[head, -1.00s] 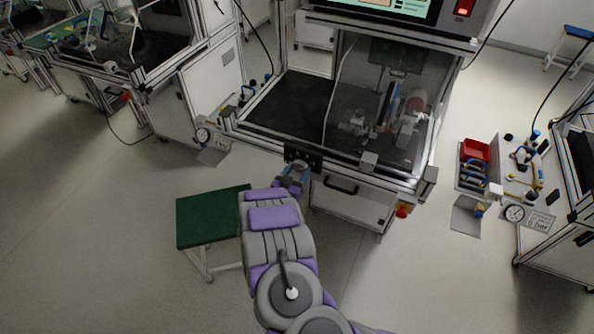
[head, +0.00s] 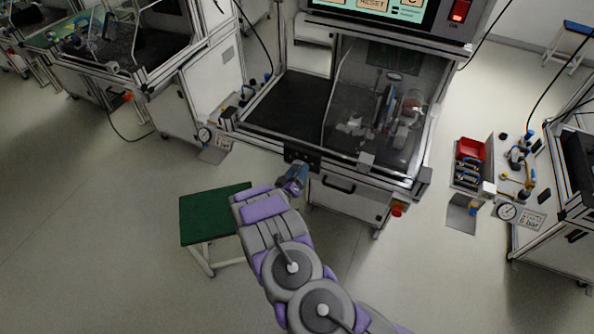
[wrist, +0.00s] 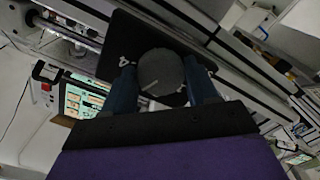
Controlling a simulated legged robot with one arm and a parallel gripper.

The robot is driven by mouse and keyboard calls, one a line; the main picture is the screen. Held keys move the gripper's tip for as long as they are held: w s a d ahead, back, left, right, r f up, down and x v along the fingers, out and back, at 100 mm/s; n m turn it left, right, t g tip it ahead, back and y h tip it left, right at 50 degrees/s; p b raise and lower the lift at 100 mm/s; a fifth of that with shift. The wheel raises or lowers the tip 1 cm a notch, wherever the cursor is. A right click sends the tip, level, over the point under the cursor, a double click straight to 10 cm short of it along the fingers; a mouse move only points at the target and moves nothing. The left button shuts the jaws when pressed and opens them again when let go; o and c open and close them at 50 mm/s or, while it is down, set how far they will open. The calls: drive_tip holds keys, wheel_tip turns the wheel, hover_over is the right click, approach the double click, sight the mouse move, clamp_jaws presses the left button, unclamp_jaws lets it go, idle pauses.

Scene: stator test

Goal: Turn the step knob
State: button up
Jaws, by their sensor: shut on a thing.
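The step knob (wrist: 161,72) is a dark grey round knob with a short light mark line near its lower left edge. It sits on a black panel (wrist: 120,48) at the front of the machine. In the wrist view my gripper (wrist: 165,85) has its two blue fingers on either side of the knob, shut on it. In the head view my gripper (head: 296,178) is at the black panel (head: 302,156) on the front rail, and it hides the knob there.
The machine's bench with a clear enclosure (head: 385,105) stands behind the panel. A drawer handle (head: 339,188) and a red button (head: 397,211) are right of my gripper. A green-topped stool (head: 214,212) stands left of my arm. The floor at lower left is clear.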

drive_tip(key=shift+a, duration=0.2)
drive_tip(key=o, duration=1.1)
drive_tip(key=shift+a, duration=0.1)
drive_tip(key=shift+c, duration=0.2)
drive_tip(key=shift+s, duration=0.55)
drive_tip(key=p+v, duration=0.1)
drive_tip(key=v, duration=1.5)
drive_tip(key=shift+a, duration=0.2)
drive_tip(key=shift+f, duration=0.1)
